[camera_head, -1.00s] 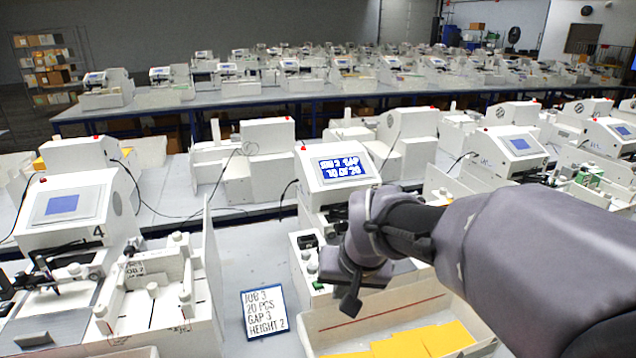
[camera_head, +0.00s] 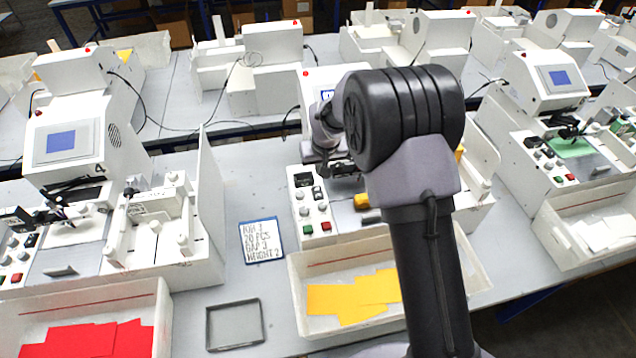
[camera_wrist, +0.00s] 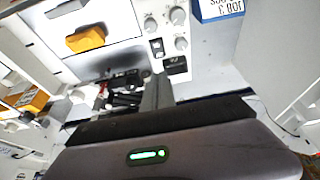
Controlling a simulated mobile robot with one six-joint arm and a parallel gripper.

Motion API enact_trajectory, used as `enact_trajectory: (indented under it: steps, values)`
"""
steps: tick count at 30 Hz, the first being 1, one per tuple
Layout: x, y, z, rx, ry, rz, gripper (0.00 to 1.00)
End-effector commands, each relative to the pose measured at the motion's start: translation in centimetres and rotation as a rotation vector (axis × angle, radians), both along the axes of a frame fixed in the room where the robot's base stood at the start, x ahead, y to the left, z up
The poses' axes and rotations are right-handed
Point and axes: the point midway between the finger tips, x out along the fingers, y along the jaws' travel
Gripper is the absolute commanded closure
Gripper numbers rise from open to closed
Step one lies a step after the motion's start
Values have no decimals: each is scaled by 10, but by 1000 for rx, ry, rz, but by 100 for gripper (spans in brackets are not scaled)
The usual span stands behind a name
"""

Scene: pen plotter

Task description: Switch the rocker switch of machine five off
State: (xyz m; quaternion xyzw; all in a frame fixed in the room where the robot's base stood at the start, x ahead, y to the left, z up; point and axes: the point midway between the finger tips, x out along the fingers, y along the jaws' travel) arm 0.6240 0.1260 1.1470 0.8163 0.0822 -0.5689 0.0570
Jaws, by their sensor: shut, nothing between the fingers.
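The middle machine (camera_head: 320,80) has a white control panel (camera_head: 299,197) with knobs, a black display and green and red buttons. I see no number on it; my arm hides much of it. A small black rocker switch (camera_head: 318,193) sits on this panel beside the display. In the wrist view the rocker switch (camera_wrist: 157,47) lies between the knobs and just beyond my fingertips. My gripper (camera_wrist: 158,82) is shut and empty, pointing at the panel near the black display (camera_wrist: 176,66). Contact cannot be told. In the head view my gripper is mostly hidden behind my arm.
Machine four (camera_head: 68,135) stands at the left. A job card (camera_head: 261,241) and an empty grey tray (camera_head: 208,326) lie on the table. A white bin (camera_head: 300,290) with yellow sheets stands in front of the panel. Another machine (camera_head: 530,85) stands at the right.

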Motion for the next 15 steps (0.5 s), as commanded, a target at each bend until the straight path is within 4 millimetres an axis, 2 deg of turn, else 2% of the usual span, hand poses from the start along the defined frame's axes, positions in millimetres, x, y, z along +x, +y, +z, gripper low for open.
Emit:
enact_trajectory:
  steps: [9,15]
  values:
    - [22,4,-65,-1,3,0,100]
    - [32,6,-101,0,2,-1,100]
